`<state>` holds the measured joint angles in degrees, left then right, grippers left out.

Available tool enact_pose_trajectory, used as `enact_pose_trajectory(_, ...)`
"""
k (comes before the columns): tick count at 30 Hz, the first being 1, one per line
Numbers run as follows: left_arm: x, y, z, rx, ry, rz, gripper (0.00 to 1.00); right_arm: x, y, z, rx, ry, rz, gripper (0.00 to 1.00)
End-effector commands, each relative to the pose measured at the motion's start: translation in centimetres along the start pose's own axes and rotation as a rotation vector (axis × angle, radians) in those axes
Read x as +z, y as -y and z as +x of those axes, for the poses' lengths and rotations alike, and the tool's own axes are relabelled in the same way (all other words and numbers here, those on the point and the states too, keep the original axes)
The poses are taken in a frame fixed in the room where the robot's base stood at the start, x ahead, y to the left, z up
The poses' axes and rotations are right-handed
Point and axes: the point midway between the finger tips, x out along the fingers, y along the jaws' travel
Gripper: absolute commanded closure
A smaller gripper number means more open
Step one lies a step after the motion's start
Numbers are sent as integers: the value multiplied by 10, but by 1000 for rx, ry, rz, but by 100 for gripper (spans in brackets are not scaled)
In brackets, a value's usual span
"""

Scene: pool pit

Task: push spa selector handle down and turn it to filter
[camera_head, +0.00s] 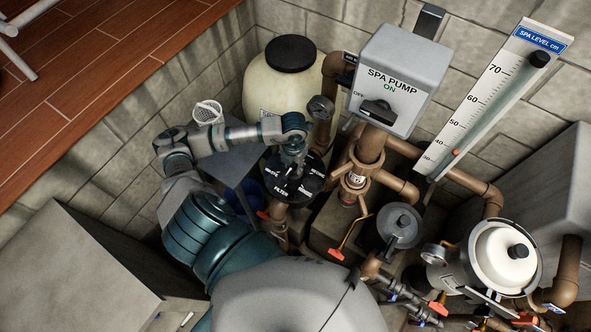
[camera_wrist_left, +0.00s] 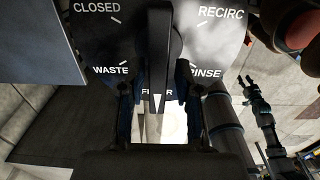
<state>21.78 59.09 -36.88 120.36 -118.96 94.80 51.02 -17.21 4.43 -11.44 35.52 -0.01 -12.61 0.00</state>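The spa selector is a round black dial (camera_head: 312,181) with white labels, seen in the middle of the head view. In the left wrist view, its dial face (camera_wrist_left: 100,45) shows CLOSED, WASTE, RINSE and RECIRC. The dark selector handle (camera_wrist_left: 160,45) points toward the bottom of that view, its tip over the partly covered FILTER label. My left gripper (camera_head: 292,165) is above the dial. Its two fingers (camera_wrist_left: 160,112) are apart, one on each side of the handle's tip, with gaps showing. Whether the handle is pressed down is unclear. A small, dark, gripper-like shape (camera_wrist_left: 251,88) at the right may be my right gripper.
The grey SPA PUMP box (camera_head: 397,80) stands behind the dial to the right, its black knob at OFF. A cream tank (camera_head: 283,85) is behind it. Brown pipes (camera_head: 371,143) and a lidded pump (camera_head: 504,255) crowd the right. A grey block (camera_head: 85,265) fills the lower left.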

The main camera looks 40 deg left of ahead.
Motion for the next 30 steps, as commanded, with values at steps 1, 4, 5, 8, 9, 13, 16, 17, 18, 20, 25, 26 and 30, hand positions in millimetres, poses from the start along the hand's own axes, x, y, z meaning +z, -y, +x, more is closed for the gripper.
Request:
enact_pose_trajectory(1, 1, 0, -1, 0, 4, -1, 50, 0, 0, 0, 0, 0, 0, 60)
enact_pose_trajectory(4, 3, -1, -2, 0, 7, -1, 50, 0, 0, 0, 0, 0, -1, 60)
enact_pose_trajectory(5, 3, -1, -2, 0, 8, -1, 50, 0, 0, 0, 0, 0, -1, 60)
enact_pose_trajectory(8, 4, -1, -2, 0, 10, -2, 50, 0, 0, 0, 0, 0, -1, 60)
enact_pose_trajectory(9, 5, -1, -2, 0, 10, -2, 50, 0, 0, 0, 0, 0, -1, 60)
enact_pose_trajectory(13, 5, -2, -2, 0, 12, -2, 50, 0, 0, 0, 0, 0, -1, 60)
enact_pose_trajectory(16, 5, -2, -4, 0, 13, -2, 50, 0, 0, -1, 0, 0, -1, 60)
enact_pose_trajectory(17, 5, -2, -5, 0, 14, -2, 50, 0, 0, -2, 0, 0, -1, 60)
enact_pose_trajectory(18, 5, -2, -8, 0, 14, -2, 50, -1, 0, -4, 0, -1, -1, 60)
enact_pose_trajectory(20, 5, -2, -15, 0, 15, -2, 50, -1, -1, -8, 1, -1, -2, 60)
enact_pose_trajectory(25, 5, -1, -42, 0, 16, -2, 50, -3, -3, -26, 3, -2, -2, 60)
enact_pose_trajectory(26, 5, -1, -46, 0, 16, -2, 50, -4, -3, -29, 3, -2, -2, 60)
enact_pose_trajectory(30, 5, -1, -67, 0, 17, -1, 50, -5, -4, -42, 5, -2, -3, 60)
